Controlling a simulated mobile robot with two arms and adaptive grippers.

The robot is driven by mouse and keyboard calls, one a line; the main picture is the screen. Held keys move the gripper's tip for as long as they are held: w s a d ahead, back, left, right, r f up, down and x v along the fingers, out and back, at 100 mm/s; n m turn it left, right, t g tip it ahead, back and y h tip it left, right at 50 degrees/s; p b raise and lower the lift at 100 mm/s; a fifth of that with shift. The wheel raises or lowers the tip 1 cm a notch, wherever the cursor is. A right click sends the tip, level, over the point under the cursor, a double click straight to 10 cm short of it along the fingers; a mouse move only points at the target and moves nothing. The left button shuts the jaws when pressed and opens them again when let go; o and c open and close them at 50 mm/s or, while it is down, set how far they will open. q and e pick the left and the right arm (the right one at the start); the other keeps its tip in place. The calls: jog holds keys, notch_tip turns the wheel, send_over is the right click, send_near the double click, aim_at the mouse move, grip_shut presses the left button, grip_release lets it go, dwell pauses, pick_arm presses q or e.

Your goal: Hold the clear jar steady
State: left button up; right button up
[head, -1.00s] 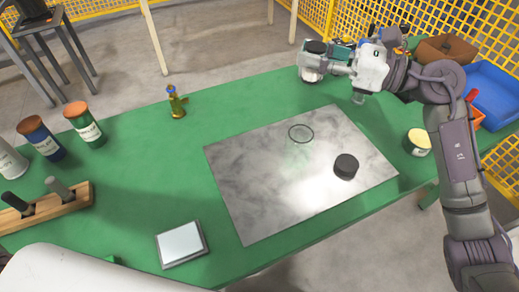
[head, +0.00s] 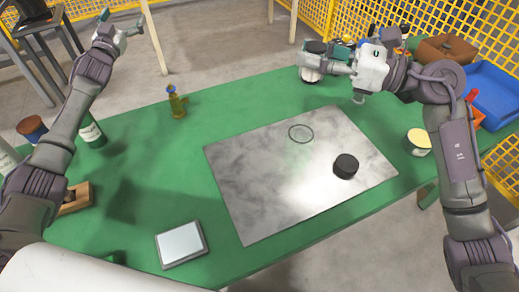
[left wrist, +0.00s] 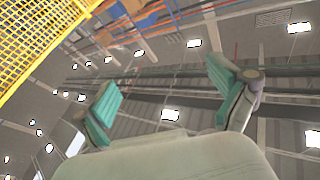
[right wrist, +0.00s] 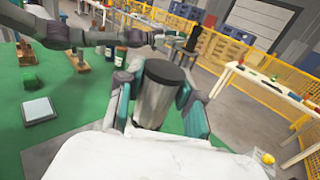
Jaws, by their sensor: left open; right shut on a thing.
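A clear jar with a dark top (head: 311,73) is in my right gripper (head: 335,62), beyond the back right corner of the metal plate. In the right wrist view, the jar (right wrist: 156,98) stands between the two fingers, which are shut on its sides. Its body looks grey and see-through, and its lower end is hidden by the gripper. I cannot tell whether it touches the table. My left gripper (head: 119,24) is raised at the upper left, far from the jar. In the left wrist view its fingers (left wrist: 165,75) are spread and empty, pointing toward the ceiling.
The metal plate (head: 260,190) bears a thin ring outline (head: 300,133) and a black round piece (head: 345,166). A brass figure-like item (head: 176,102), a small pale panel (head: 181,244), a yellow-topped tin (head: 417,142) and a blue tray (head: 490,95) stand around. The green table's middle left is clear.

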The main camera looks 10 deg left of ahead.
pick_arm(q)
jog(key=s+d+m+g+h, duration=0.2)
jog(key=d+m+h, duration=0.6)
jog(key=d, duration=1)
jog(key=s+d+m+g+h, duration=0.2)
jog(key=d+m+h, duration=0.6)
jog(key=d, duration=0.9)
jog(key=m+g+h, duration=0.1)
jog(key=m+g, duration=0.8)
jog(key=m, duration=2.1)
send_near(306, 141)
jog(key=w+f, duration=0.1)
jog(key=w+a+f, duration=0.1)
jog(key=w+f, duration=0.1)
jog(key=shift+w+a+f, duration=0.1)
jog(key=shift+a+f, duration=0.2)
jog(key=shift+f, duration=0.05)
jog(key=shift+s+d+f+m+h, duration=0.15)
jog(key=shift+s+f+m+h, duration=0.15)
jog(key=shift+m, duration=0.2)
jog(key=x, duration=1.2)
jog(key=shift+s, duration=0.1)
